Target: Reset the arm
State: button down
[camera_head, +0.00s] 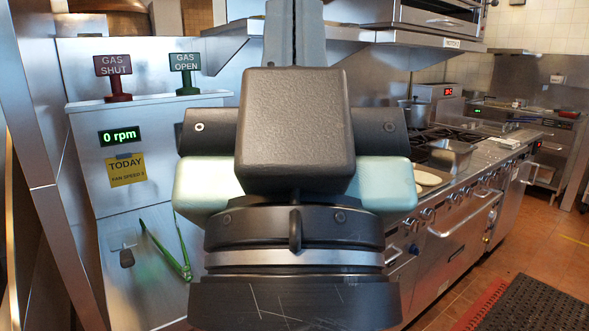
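My own arm (297,130) fills the middle of the head view, close to the camera. A dark block, pale green side parts and a round dark joint with a silver band show, with a grey link rising behind them to the top edge. I see no gripper fingers, so whether my gripper is open or shut is not shown. The arm hides much of the middle of the kitchen.
Left stands a steel cabinet with a red GAS SHUT sign (114,75), a green GAS OPEN sign (186,72), a "0 rpm" display (119,136) and green tongs (168,250). Right is a stove (450,235) with a pot (414,111). Floor (535,235) shows at lower right, with a black mat (535,305).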

notch_tip(320, 180, up, 17)
jog(key=p, duration=1.4)
jog(key=shift+w+f, duration=0.1)
